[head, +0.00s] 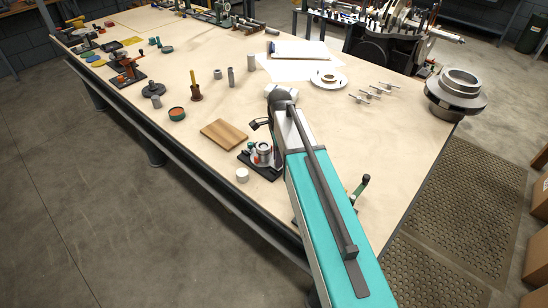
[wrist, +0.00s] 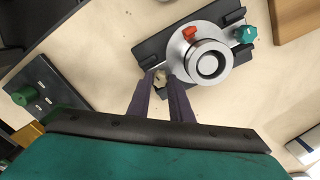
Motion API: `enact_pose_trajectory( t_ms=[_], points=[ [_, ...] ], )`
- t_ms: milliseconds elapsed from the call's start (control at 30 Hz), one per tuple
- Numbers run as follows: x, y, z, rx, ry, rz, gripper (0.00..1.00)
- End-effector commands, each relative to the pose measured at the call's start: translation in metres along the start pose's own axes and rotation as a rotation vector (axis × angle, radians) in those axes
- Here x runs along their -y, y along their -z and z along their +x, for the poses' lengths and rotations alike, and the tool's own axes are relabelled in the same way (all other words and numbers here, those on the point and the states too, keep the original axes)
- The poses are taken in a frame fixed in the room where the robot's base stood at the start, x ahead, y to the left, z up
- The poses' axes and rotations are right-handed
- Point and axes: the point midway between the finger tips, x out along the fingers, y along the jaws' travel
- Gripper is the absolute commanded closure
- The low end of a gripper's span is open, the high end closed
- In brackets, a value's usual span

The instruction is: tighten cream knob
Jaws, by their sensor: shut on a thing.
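The split casing (wrist: 205,58) is a round silver housing on a black base (wrist: 150,48), in the upper middle of the wrist view. It carries a cream knob (wrist: 160,77) at its lower left, a red knob (wrist: 189,33) and a teal knob (wrist: 246,34). My gripper (wrist: 161,80) reaches up from below, its two dark fingers on either side of the cream knob and shut on it. The fingers partly hide the knob. In the head view the casing (head: 263,150) is partly behind my arm, and the fingers are hidden.
A dark plate with a green knob (wrist: 20,97) is at left in the wrist view. Several small parts stand farther back on the table (head: 330,120).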

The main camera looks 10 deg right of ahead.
Motion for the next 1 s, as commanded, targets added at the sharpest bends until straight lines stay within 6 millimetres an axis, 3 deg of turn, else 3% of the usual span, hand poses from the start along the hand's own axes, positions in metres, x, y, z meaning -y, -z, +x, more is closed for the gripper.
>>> enact_pose_trajectory(
  t_ms=[100,133,233,667,1000],
  points=[
    [-0.002,-0.005,0.000,0.010,-0.007,-0.004,1.00],
    [-0.002,-0.005,0.000,0.010,-0.007,-0.004,0.76],
    [-0.002,-0.004,0.000,0.009,-0.006,-0.004,0.62],
    [0.000,-0.001,-0.002,0.005,-0.002,-0.002,0.62],
    [0.000,-0.001,-0.027,0.005,0.000,-0.002,0.62]
  ],
)
